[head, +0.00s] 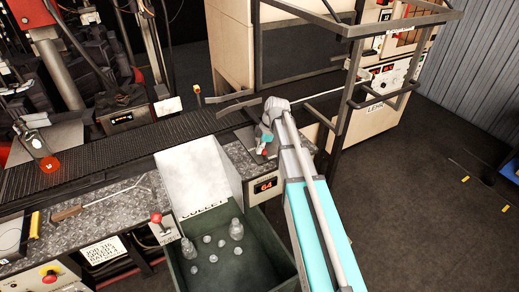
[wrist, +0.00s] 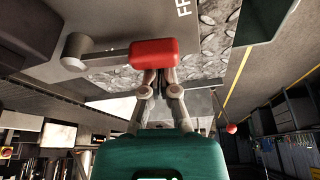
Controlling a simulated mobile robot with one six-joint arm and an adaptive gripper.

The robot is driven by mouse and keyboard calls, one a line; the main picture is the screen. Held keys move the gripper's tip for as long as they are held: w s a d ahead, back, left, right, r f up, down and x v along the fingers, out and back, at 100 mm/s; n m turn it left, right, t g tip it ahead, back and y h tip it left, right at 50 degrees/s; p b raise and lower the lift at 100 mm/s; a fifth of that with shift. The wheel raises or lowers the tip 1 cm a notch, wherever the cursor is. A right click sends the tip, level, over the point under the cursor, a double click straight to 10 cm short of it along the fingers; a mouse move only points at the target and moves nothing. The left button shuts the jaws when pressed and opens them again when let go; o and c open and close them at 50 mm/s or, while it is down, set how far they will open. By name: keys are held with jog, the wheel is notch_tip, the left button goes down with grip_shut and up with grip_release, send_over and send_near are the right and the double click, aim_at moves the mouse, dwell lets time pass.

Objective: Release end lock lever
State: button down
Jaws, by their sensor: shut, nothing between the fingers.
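The end lock lever shows in the wrist view as a grey arm (wrist: 105,52) with a round pivot at its left and a red block-shaped grip (wrist: 154,54) at its right. My gripper (wrist: 160,80) is shut and empty, its fingertips right at the lower edge of the red grip. I cannot tell whether they touch it. In the head view my gripper (head: 266,140) is at the right end of the conveyor bench, with a small red part (head: 265,152) beside it. My arm and wrist hide most of the lever there.
A dark conveyor (head: 110,150) runs along the bench, with a clear bottle (head: 40,150) at its left. A white chute (head: 198,180) leads into a green bin (head: 225,265) holding glass pieces. A red-knobbed lever (head: 156,217) stands in front. A metal frame (head: 350,80) rises near my arm.

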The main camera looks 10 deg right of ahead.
jog(key=shift+a, duration=0.1)
jog(key=shift+s+a, duration=0.1)
jog(key=shift+a, duration=0.5)
jog(key=shift+a+r+p, duration=0.2)
jog(key=shift+a+p, duration=0.05)
jog(key=shift+a, duration=0.35)
jog(key=shift+a+r+p, duration=0.2)
jog(key=shift+a, duration=0.4)
jog(key=p+v, duration=0.8)
jog(key=v, duration=0.1)
jog(key=shift+p, duration=0.3)
jog(key=shift+d, duration=0.1)
jog(key=s+a+f+m+h, duration=0.1)
jog(key=s+m+h, duration=0.2)
jog(key=s+m, duration=1.5)
jog(key=shift+s+a+h, duration=0.35)
jog(key=shift+s+h, duration=0.05)
jog(key=shift+s, duration=0.6)
